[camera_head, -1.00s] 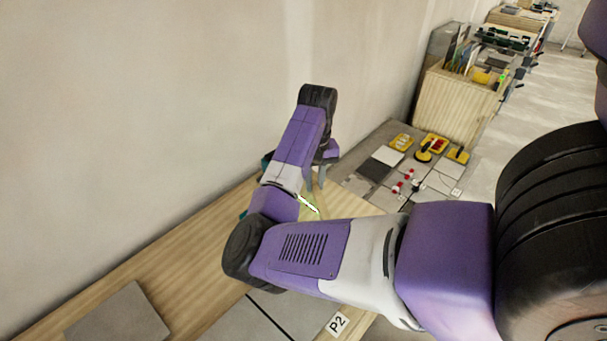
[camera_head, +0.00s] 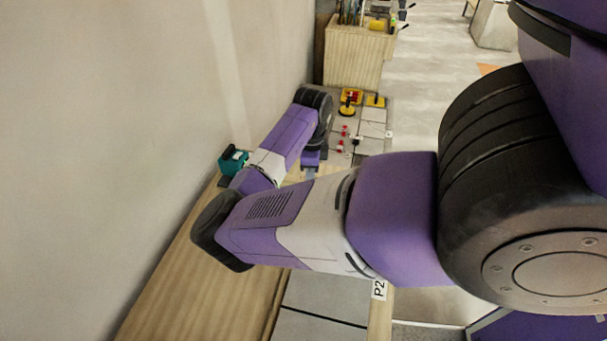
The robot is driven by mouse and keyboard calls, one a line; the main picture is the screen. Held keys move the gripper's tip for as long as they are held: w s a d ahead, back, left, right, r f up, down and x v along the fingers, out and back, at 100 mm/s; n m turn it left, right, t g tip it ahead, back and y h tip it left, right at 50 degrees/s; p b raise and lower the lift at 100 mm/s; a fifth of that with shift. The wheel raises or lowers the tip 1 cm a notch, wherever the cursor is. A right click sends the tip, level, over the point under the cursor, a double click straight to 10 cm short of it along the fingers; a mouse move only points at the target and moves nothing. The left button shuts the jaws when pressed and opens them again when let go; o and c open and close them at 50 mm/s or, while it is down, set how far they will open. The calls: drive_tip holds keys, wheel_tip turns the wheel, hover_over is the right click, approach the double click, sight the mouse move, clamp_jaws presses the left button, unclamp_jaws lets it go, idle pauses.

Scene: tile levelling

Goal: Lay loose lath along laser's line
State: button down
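My gripper (camera_head: 311,172) points down over the bench beyond my forearm. Only a small part of it shows, so I cannot tell whether it is open, shut or holding anything. A teal device (camera_head: 233,160), which looks like the laser, stands on the wooden bench (camera_head: 190,290) by the wall, left of my arm. No laser line shows, and I cannot make out the loose lath. My arm covers the middle of the bench.
Grey tiles (camera_head: 325,292) lie at the near side by a "P2" label (camera_head: 379,289). Beyond my gripper are red-topped pieces (camera_head: 343,130) and yellow-handled tools (camera_head: 350,100). Open floor (camera_head: 440,60) lies to the right.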

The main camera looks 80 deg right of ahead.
drive_tip(key=m, duration=0.2)
drive_tip(key=shift+s+d+m, duration=0.1)
drive_tip(key=shift+d+m, duration=0.15)
drive_tip(key=shift+m, duration=0.15)
drive_tip(key=shift+f+b, duration=2.3)
drive_tip(key=shift+f, duration=0.4)
drive_tip(key=shift+f, duration=0.8)
drive_tip(key=c, duration=1.2)
unclamp_jaws()
drive_tip(key=shift+r+b, duration=0.4)
drive_tip(key=shift+r, duration=3.55)
